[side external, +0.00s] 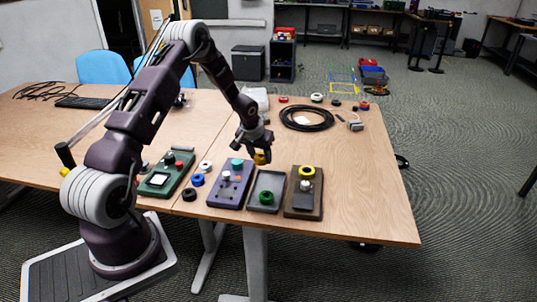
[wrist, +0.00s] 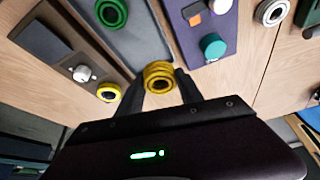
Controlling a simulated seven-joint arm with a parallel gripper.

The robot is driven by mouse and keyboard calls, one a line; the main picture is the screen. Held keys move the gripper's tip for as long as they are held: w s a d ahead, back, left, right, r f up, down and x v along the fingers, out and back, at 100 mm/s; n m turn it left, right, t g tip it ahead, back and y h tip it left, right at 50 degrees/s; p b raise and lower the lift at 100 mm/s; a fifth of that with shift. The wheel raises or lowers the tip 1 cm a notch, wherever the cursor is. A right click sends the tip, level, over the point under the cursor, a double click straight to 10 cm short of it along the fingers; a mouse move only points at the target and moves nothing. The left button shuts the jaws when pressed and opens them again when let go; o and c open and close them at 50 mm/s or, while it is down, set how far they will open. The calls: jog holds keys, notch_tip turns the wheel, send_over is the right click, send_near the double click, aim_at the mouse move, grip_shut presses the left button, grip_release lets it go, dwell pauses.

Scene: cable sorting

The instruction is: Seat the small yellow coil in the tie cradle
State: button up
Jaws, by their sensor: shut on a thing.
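My gripper (side external: 258,146) is shut on a small mustard-yellow coil (side external: 261,158), held above the far edge of the grey tray. In the wrist view this coil (wrist: 158,76) sits between the two fingertips. A second, brighter yellow ring (side external: 307,171) rests at the far end of a brown board (side external: 290,212); it also shows in the wrist view (wrist: 108,92). That board carries a dark block (side external: 304,199) and a white knob (side external: 305,185). I cannot tell for sure which fixture is the tie cradle.
A grey tray (side external: 265,208) holds a green coil (side external: 266,198). Left of it are a purple board (side external: 222,200) with a teal knob and a green board (side external: 155,190). Loose blue, white and black rings lie between these boards. A large black cable coil (side external: 307,118) lies behind.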

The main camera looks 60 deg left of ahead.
jog(key=s+a, duration=0.1)
jog(key=s, duration=0.6)
send_over(228, 190)
jog(key=s+d, duration=0.1)
jog(key=s, duration=0.1)
jog(key=shift+w+f, duration=0.2)
jog(key=shift+f, duration=1.3)
jog(key=shift+d+f, duration=0.1)
jog(key=shift+f, duration=0.05)
jog(key=shift+f, duration=0.15)
jog(key=shift+f, duration=0.15)
jog(key=shift+f, duration=0.75)
jog(key=shift+f, duration=0.1)
